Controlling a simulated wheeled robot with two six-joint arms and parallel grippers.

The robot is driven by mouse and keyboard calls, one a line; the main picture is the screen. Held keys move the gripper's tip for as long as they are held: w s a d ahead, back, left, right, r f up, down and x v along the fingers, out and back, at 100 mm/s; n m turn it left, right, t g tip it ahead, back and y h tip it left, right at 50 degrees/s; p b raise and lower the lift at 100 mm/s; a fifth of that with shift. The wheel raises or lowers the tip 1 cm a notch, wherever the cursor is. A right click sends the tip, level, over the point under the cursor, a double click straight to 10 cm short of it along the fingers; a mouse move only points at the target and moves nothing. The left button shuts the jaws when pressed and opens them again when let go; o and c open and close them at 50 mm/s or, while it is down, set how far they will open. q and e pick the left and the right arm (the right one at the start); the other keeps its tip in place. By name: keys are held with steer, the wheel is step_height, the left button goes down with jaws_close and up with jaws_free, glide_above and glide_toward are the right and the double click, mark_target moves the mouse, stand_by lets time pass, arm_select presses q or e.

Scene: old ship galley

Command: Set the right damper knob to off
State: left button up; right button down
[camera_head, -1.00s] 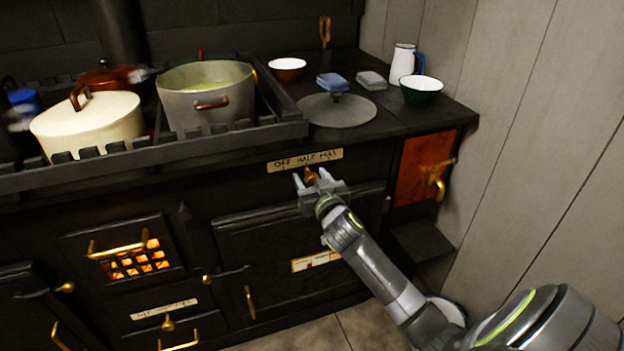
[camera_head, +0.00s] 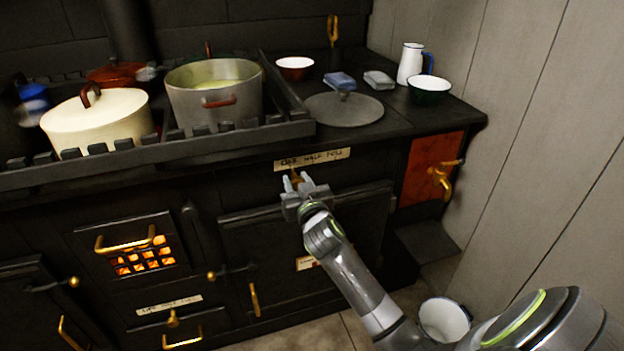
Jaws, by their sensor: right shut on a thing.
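The right damper knob (camera_head: 295,175) is a small brass knob on the dark stove front, just under a cream label strip (camera_head: 312,159). The label reads roughly off, half, full from left to right. My right gripper (camera_head: 298,182) reaches up to the knob from below and is shut on it. The fingers hide most of the knob, and its pointing is hard to tell, though its visible top seems near the left-to-middle part of the label. My left gripper is not in view.
A grey pot (camera_head: 213,100) and a cream lidded pot (camera_head: 97,122) stand behind the stove rail. A round lid (camera_head: 344,109) lies on the top at right. A brass tap (camera_head: 440,180) juts from the copper panel. A white bucket (camera_head: 444,320) stands on the floor.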

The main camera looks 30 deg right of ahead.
steer(key=shift+w+a, duration=0.1)
steer(key=shift+a, duration=0.3)
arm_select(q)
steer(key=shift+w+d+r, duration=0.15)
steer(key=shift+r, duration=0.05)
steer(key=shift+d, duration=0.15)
arm_select(e)
steer(key=c, duration=1.3)
jaws_free()
steer(key=shift+o, duration=1.3)
steer(key=shift+a, duration=0.25)
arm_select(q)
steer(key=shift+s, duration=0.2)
arm_select(e)
steer(key=shift+d, duration=0.1)
